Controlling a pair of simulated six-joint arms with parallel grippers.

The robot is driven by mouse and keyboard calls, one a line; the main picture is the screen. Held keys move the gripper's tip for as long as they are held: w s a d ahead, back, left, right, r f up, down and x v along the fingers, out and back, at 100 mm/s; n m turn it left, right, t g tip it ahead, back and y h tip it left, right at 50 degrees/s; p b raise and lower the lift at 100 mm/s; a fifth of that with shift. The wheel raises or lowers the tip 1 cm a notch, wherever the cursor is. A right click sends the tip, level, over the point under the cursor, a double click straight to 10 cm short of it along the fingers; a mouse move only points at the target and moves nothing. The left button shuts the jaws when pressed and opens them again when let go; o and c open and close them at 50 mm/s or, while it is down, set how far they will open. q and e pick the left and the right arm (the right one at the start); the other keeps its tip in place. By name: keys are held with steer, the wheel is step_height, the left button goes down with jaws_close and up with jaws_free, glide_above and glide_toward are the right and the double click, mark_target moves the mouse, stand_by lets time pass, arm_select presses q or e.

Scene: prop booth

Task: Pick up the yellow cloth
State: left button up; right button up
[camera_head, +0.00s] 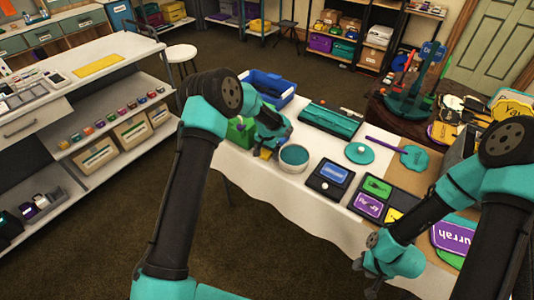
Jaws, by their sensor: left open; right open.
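A flat yellow rectangle (98,66), which looks like the yellow cloth, lies on top of the white counter at the left. My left gripper (266,147) is over the left end of the white-covered table, beside a round bowl, far from that rectangle. It is open; a small yellow patch shows at its fingertips, and I cannot tell what it is. My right gripper (365,276) is open and empty, low near the table's front edge.
The white-covered table (258,178) holds a blue bin (268,86), a green box (240,132), the bowl (294,158), a teal tray (331,120) and several signs. The counter (125,52) has shelves with boxes below. A stool (181,54) stands behind. Open floor lies between counter and table.

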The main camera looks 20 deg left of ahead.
mark_target(267, 151)
arm_select(q)
steer(key=c, duration=1)
steer(key=shift+r, duration=1.5)
steer(key=shift+s+r, duration=0.15)
steer(key=shift+r, duration=0.2)
steer(key=s+d+r, duration=0.1)
steer(key=s+d, duration=0.3)
steer(key=s, duration=1.1)
steer(key=shift+d+r, duration=0.2)
